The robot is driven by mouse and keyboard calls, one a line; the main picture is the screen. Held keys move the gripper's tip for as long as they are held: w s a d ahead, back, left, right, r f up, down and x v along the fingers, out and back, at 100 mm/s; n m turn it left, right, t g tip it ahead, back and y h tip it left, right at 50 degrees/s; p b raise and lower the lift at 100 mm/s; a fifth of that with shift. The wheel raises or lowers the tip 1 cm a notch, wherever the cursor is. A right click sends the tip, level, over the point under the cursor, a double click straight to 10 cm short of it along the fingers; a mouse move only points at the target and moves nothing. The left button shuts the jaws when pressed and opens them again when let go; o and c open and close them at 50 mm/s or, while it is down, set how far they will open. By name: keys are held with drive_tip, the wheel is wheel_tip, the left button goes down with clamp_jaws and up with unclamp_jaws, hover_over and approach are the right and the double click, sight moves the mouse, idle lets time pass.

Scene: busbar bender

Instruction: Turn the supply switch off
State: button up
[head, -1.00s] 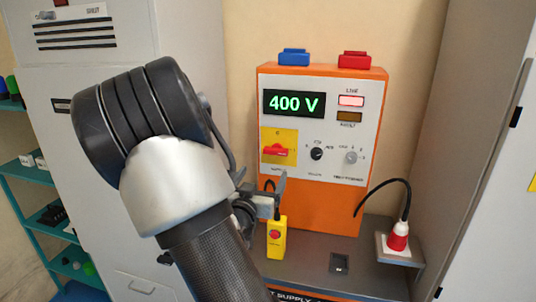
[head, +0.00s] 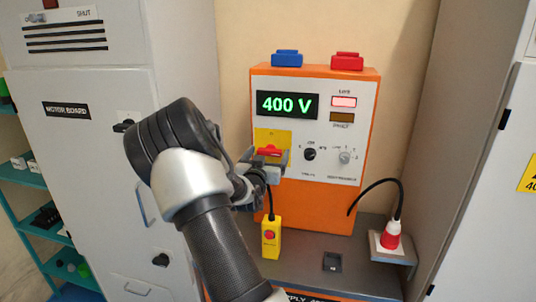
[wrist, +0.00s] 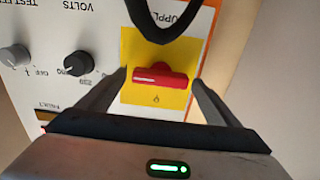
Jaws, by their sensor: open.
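The supply switch (head: 268,151) is a red rotary handle on a yellow plate, on the front of the orange and white supply unit (head: 330,200). Its handle lies about level. In the wrist view the red handle (wrist: 160,77) sits between the two open fingers of my gripper (wrist: 162,90), which reach to either side of the yellow plate. I cannot tell whether they touch it. In the head view my gripper (head: 268,160) is at the switch and partly covers the plate. The display (head: 287,105) reads 400 V and the live lamp (head: 344,101) is lit pale red.
A black knob (head: 310,154) and a grey knob (head: 345,157) are right of the switch. A yellow pendant (head: 270,237) with a red button hangs below on a black cable. A red plug (head: 391,235) stands on a shelf at right. A grey cabinet (head: 90,110) is at left.

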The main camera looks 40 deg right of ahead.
drive_tip(key=c, duration=1.1)
drive_tip(key=shift+o, duration=0.2)
drive_tip(key=shift+n, duration=0.3)
drive_tip(key=n+b, duration=0.1)
drive_tip(key=n, duration=0.1)
drive_tip(key=shift+a+f+n+b, duration=0.1)
drive_tip(key=shift+f+n+b, duration=0.05)
drive_tip(key=shift+n+b, duration=0.2)
drive_tip(key=n+b, duration=0.1)
drive_tip(key=n, duration=0.4)
drive_tip(key=shift+w, duration=0.1)
drive_tip(key=n, duration=0.5)
drive_tip(key=shift+w+a+f+b, duration=0.1)
drive_tip(key=shift+b, duration=0.25)
drive_tip(key=n, duration=0.4)
drive_tip(key=shift+n+b, duration=0.35)
drive_tip(key=shift+b, duration=0.05)
